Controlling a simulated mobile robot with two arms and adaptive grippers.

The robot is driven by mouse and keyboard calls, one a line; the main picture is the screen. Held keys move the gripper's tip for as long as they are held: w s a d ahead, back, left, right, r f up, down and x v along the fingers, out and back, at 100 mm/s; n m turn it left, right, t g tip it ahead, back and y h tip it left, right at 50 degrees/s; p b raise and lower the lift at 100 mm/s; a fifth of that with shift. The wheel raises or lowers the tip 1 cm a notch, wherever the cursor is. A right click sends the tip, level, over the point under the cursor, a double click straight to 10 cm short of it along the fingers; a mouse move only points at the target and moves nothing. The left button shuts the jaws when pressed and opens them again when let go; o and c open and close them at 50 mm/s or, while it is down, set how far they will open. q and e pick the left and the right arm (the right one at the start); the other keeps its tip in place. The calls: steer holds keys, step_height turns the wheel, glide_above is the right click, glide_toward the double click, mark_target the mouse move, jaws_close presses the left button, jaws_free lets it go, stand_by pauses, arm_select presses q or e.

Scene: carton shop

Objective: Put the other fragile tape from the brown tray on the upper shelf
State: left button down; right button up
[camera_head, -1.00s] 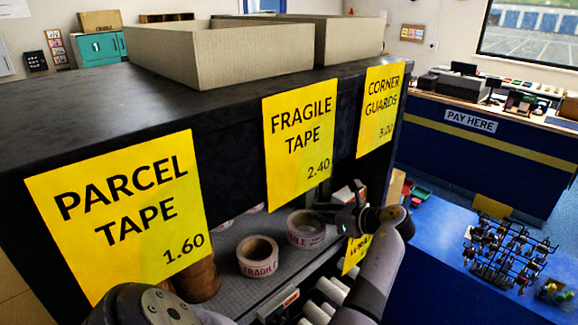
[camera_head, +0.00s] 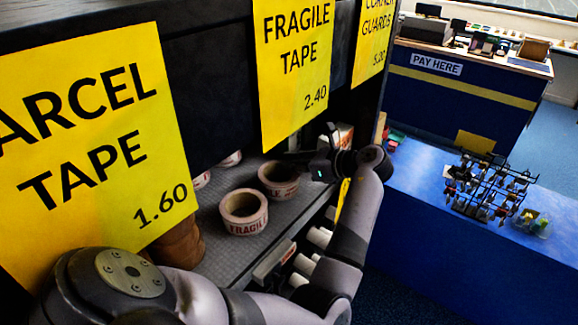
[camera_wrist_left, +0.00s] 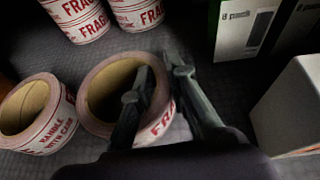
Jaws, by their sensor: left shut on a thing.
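Two white fragile tape rolls with red print lie flat near the front of the grey shelf under the yellow signs. One roll (camera_head: 243,212) is nearer and free. The other roll (camera_head: 278,180) is at my left gripper (camera_head: 306,164). In the left wrist view, my left gripper (camera_wrist_left: 154,78) is shut on that roll's wall (camera_wrist_left: 95,120), with one finger inside the hole and one outside. The roll appears to rest on the shelf. The free roll (camera_wrist_left: 35,112) stands apart from it at left. I see no brown tray. My right gripper is not in view.
More fragile rolls (camera_wrist_left: 78,15) stand at the back. Brown parcel tape (camera_head: 180,245) is at left. A white box (camera_wrist_left: 292,108) and a green-and-white pack (camera_wrist_left: 243,30) stand right of the gripped roll. The shelf above hangs close over it.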

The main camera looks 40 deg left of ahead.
arm_select(q)
steer(key=shift+d, duration=0.2)
steer(key=shift+d+r, duration=0.1)
steer(key=shift+d, duration=0.25)
steer(key=c, duration=1.9)
jaws_free()
steer(key=shift+o, duration=1.3)
steer(key=shift+a+f, duration=0.2)
steer(key=shift+o, duration=0.5)
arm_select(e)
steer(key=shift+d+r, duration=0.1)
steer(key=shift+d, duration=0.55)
arm_select(q)
steer(key=shift+d, duration=0.1)
steer(key=shift+r, duration=0.1)
